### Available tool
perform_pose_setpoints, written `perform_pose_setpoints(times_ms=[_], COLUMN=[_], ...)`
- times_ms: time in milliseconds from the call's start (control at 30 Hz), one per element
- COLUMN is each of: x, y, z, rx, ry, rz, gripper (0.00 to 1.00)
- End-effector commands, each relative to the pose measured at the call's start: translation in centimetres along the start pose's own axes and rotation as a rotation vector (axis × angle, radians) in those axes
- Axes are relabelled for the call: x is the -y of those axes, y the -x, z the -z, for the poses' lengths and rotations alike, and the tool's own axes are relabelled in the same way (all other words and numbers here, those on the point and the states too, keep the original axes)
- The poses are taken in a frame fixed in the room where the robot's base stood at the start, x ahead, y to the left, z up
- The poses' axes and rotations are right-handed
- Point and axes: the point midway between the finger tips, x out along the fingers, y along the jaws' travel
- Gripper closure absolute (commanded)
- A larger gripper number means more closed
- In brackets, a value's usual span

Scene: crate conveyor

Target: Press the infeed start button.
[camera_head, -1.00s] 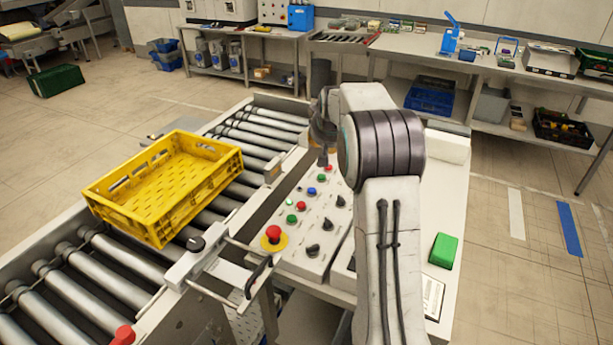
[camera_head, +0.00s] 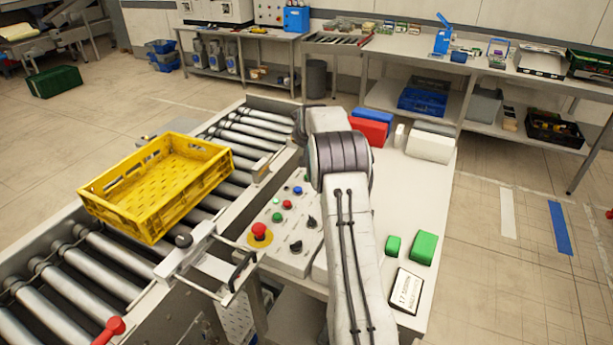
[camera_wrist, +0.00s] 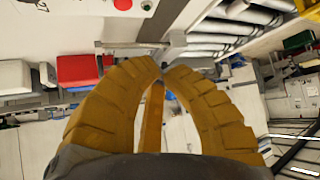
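The control panel (camera_head: 268,249) stands beside the roller conveyor. It carries two green buttons, one lower (camera_head: 277,217) and one higher (camera_head: 276,201), a red button (camera_head: 287,204), a blue button (camera_head: 297,190) and black knobs (camera_head: 296,246). A red mushroom button (camera_head: 259,231) sits on a yellow base at its near left. Labels are not legible, so I cannot tell which is infeed start. My gripper (camera_wrist: 167,68) shows tan fingers with tips together and nothing between them. In the head view my arm hides it and the panel's far right part.
A yellow crate (camera_head: 100,207) sits on the conveyor rollers (camera_head: 90,256). A metal bracket with a black handle (camera_head: 242,270) lies between conveyor and panel. Green blocks (camera_head: 423,248), a white sign (camera_head: 407,291), a red box (camera_head: 369,128) and a white block (camera_head: 430,146) stand on the table.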

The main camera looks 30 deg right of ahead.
Motion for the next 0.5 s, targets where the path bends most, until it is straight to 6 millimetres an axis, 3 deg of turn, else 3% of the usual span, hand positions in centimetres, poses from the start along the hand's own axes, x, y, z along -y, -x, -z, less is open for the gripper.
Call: perform_pose_setpoints(times_ms=[500], x=[0.04], y=[-0.8], z=[-0.91], rx=[0.002], ry=[0.0], rz=[0.0], gripper=[1.0])
